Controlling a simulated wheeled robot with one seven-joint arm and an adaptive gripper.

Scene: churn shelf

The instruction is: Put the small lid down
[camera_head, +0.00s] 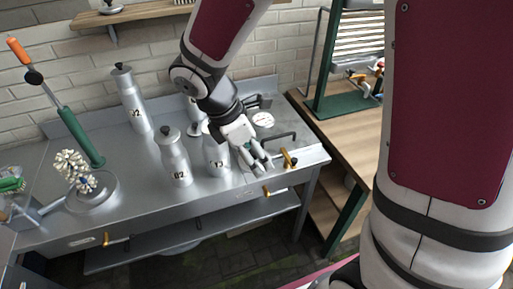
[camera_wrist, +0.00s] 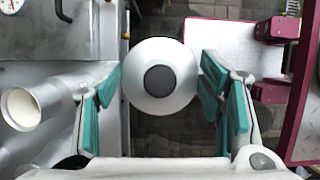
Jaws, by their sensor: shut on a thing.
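The small lid (camera_wrist: 160,76) is a round silver disc with a dark centre knob. In the wrist view it sits between the teal pads of my gripper (camera_wrist: 162,88), which is shut on it. In the head view my gripper (camera_head: 262,160) is over the right front of the metal table (camera_head: 130,203), and I cannot make the lid out there. An open can (camera_wrist: 22,107) stands left of the gripper in the wrist view. The can marked 15 (camera_head: 216,160) is just left of my gripper in the head view, its top partly hidden.
A lidded can (camera_head: 175,162) stands left of it, and a taller lidded can (camera_head: 133,103) stands behind. A gauge (camera_head: 263,119) and a brass-coloured valve (camera_head: 289,159) are on the table's right. A green-handled tool (camera_head: 80,135) stands at left. A wooden table (camera_head: 345,135) adjoins.

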